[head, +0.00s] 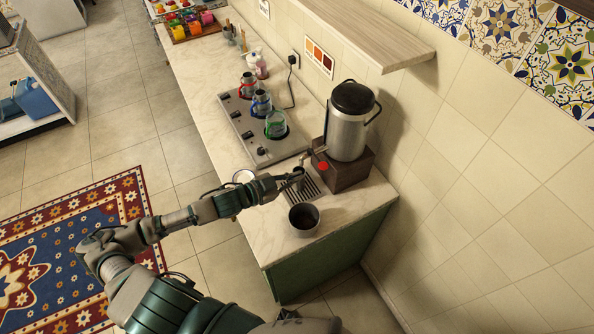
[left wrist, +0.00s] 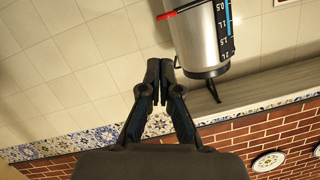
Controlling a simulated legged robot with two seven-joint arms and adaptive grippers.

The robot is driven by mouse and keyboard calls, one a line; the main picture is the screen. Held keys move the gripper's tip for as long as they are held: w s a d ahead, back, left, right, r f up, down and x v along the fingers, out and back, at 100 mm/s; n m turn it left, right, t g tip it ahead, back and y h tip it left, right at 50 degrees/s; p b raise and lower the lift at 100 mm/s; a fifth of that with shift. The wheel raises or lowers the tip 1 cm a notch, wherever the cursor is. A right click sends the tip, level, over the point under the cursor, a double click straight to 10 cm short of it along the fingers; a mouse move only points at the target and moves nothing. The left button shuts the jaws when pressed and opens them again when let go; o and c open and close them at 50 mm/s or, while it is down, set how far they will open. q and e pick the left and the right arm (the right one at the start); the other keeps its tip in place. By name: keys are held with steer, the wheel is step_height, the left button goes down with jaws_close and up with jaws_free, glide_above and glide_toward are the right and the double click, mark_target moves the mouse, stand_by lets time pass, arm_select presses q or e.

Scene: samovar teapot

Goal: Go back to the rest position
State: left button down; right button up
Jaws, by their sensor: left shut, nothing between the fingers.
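My left gripper (head: 296,177) reaches in from the left over the counter, near the front of the silver urn (head: 347,132) and its tap. The urn has a black lid and stands on a brown block (head: 345,172). In the left wrist view the left gripper's fingers (left wrist: 154,83) are together with nothing between them. The urn (left wrist: 199,42) shows there to the right of the fingertips, with a blue scale on its side. My right gripper is not in view.
A dark metal pot (head: 304,217) stands near the counter's front end, close below the left gripper. A hob (head: 256,120) with several coloured-handled pots lies behind it. A wooden shelf (head: 375,25) juts from the wall above. The tiled floor at left is open, with a patterned rug (head: 70,240).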

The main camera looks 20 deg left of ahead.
arm_select(q)
steer(key=shift+a, duration=0.15)
steer(key=s+d+f+n+g+y, duration=0.1)
steer(key=s+f+n+g+y, duration=0.2)
steer(key=f, duration=0.4)
steer(key=s+d+f+n+y, duration=0.1)
steer(key=s+f+n+y, duration=0.15)
steer(key=s+f, duration=0.4)
steer(key=s+f+n+g+y, duration=0.3)
steer(key=s+f+g, duration=0.4)
steer(key=s, duration=0.7)
step_height(320, 180, down, 26)
steer(key=s+f+b, duration=0.1)
steer(key=s+a+f+g+b, duration=0.1)
steer(key=s+a+f, duration=0.1)
steer(key=s+f, duration=0.7)
steer(key=s+a+f+g, duration=0.1)
steer(key=s+f, duration=0.9)
steer(key=shift+a+f+b, duration=0.3)
steer(key=shift+a+b, duration=0.05)
steer(key=shift+a, duration=0.05)
